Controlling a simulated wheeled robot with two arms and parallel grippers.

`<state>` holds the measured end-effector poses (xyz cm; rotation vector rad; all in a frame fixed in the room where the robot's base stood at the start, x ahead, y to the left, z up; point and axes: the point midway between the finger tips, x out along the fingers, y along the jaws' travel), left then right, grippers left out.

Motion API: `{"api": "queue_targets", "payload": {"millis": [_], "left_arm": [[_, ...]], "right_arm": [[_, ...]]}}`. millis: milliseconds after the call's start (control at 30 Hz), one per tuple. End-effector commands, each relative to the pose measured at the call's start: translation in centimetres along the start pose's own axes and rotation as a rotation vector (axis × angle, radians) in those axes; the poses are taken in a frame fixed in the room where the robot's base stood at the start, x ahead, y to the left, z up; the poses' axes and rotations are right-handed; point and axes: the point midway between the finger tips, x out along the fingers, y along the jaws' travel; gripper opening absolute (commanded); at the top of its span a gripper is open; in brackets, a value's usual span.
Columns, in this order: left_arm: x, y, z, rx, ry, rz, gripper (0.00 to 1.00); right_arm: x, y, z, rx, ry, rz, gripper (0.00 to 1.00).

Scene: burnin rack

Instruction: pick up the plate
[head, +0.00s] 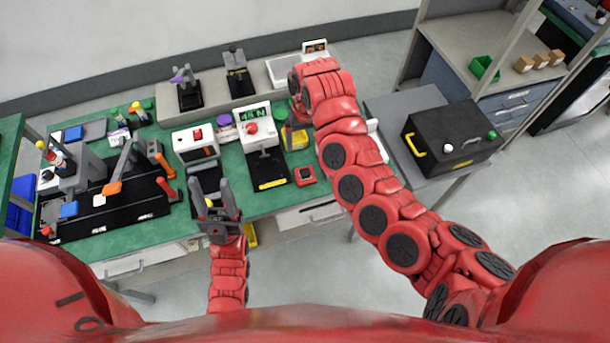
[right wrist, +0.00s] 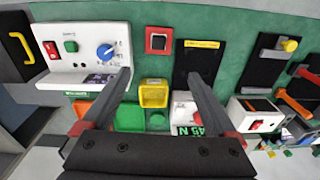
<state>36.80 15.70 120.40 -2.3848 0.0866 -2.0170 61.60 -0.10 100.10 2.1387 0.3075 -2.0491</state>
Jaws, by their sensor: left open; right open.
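I cannot tell for certain which thing is the plate. A small red-rimmed square with a dark middle (head: 305,175) lies flat on the green bench, right of the black base with a yellow label (head: 267,168). The square also shows in the right wrist view (right wrist: 158,40), beyond the fingertips. My right gripper (right wrist: 158,80) is open and empty above the bench, with a yellow bin (right wrist: 153,93) seen between its fingers. In the head view its fingers are mostly hidden by my arm. My left gripper (head: 213,190) is open at the bench's front edge, with nothing seen held.
A white panel with a blue knob (right wrist: 82,48) stands near my right gripper. White instruments (head: 195,145) and black fixtures (head: 120,208) crowd the bench's left. A black case with a yellow handle (head: 450,140) sits on a grey table at right.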

Motion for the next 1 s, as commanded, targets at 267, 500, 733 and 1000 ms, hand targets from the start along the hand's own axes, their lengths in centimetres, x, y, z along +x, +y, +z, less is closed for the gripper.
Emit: {"api": "queue_targets", "payload": {"millis": [267, 500, 733, 1000], "left_arm": [[0.5, 0.0, -0.1, 0.0, 0.0, 0.0, 0.5], [-1.5, 0.1, 0.2, 0.0, 0.0, 0.0, 0.5], [-3.1, 0.1, 0.5, 0.0, 0.0, 0.0, 0.5], [-2.0, 0.1, 0.3, 0.0, 0.0, 0.0, 0.5]], "right_arm": [[1.0, 0.6, 1.4, -0.013, -0.057, 0.031, 0.93], [5.7, 0.7, 1.6, -0.012, -0.053, 0.031, 0.93], [9.7, 0.5, 1.7, -0.011, -0.05, 0.024, 0.93], [11.8, 0.5, 1.9, -0.012, -0.048, 0.024, 0.93]]}}
